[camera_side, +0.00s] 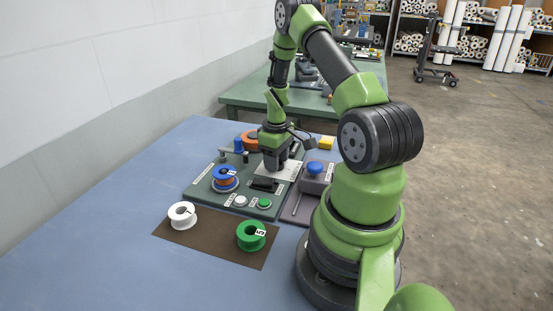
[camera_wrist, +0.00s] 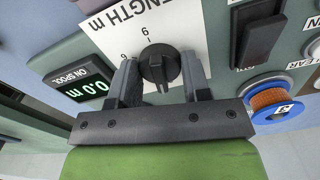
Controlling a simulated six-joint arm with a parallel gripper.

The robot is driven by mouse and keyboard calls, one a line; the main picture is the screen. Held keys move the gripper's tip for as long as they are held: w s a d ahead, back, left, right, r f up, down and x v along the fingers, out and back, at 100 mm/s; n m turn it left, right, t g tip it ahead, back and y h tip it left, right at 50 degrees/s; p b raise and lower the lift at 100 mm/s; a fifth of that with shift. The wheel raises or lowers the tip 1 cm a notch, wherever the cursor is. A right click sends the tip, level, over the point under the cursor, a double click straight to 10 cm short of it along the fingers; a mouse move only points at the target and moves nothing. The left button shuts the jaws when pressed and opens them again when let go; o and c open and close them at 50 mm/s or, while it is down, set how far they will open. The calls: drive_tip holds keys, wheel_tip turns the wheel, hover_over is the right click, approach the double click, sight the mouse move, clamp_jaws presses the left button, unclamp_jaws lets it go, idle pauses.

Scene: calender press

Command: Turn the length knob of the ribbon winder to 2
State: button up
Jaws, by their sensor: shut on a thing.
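The ribbon winder (camera_side: 212,200) is a dark green panel on the blue table in the side view. Its length knob (camera_wrist: 158,62) is black with a raised grip bar and sits on a white plate (camera_wrist: 112,22) marked "LENGTH m" in the wrist view. A 9 and a 6 show on the plate near the knob; other marks are hidden, and I cannot tell which number the knob points to. My gripper (camera_wrist: 158,70) has one finger on each side of the knob and is shut on it. In the side view my gripper (camera_side: 275,165) hides the knob.
An "ON SPOOL" display (camera_wrist: 80,88) reads 0.0 m. A black switch (camera_wrist: 257,35) and an orange-wound blue spool (camera_side: 225,178) are close by. A white spool (camera_side: 182,215) and green spool (camera_side: 251,236) stand on a brown mat (camera_side: 205,243). A blue-knobbed grey box (camera_side: 315,183) is at right.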

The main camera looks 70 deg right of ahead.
drive_tip(key=shift+n, duration=1.1)
drive_tip(key=o, duration=0.9)
wheel_tip(320, 180, up, 10)
drive_tip(key=shift+f, duration=0.2)
drive_tip(key=shift+r, duration=0.2)
